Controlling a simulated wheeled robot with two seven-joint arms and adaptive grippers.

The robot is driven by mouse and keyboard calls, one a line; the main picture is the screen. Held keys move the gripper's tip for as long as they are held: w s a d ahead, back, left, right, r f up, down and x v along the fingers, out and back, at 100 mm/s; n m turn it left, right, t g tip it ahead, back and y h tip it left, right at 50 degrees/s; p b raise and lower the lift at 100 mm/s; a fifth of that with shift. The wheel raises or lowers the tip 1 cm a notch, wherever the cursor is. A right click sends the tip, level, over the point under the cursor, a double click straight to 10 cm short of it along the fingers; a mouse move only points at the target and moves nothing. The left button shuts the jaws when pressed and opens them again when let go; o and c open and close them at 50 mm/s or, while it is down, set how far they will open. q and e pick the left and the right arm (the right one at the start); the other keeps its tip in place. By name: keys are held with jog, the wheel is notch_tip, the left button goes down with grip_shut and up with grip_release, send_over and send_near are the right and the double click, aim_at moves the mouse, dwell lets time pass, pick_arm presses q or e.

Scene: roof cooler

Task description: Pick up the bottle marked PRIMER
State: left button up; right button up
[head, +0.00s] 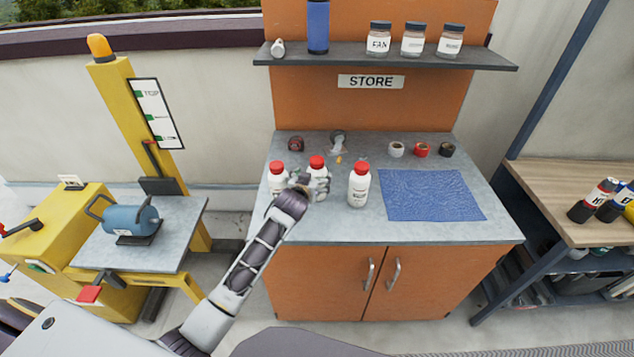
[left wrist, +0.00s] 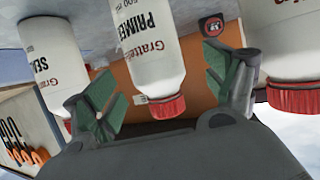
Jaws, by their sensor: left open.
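The bottle marked PRIMER (left wrist: 150,50) is white with a red cap. In the left wrist view it appears upside down, between the spread fingers of my left gripper (left wrist: 165,92). In the head view it is the middle bottle (head: 317,166), upright on the grey counter (head: 430,232), its lower part hidden by my left gripper (head: 309,183). That gripper is open; I cannot tell whether a finger touches the bottle. A similar bottle whose label starts "SEA" (left wrist: 50,60) shows at left in the wrist view. My right gripper is not in view.
Two similar red-capped bottles stand close on either side, one left (head: 277,180) and one right (head: 358,186). A blue cloth (head: 432,194) lies right. Tape rolls (head: 421,150) sit at the back. A shelf (head: 390,55) with jars hangs above.

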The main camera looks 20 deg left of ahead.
aim_at(317, 160)
pick_arm(q)
jog(key=shift+d+p+x, duration=0.1)
jog(key=shift+p+x, duration=0.05)
jog(key=shift+x, duration=0.6)
jog(key=shift+d+p+x, duration=0.15)
jog(key=shift+x, duration=1.5)
jog(key=c, duration=1.3)
jog(key=shift+r, duration=0.1)
jog(key=shift+r+b, duration=0.35)
jog(key=shift+r, duration=4.6)
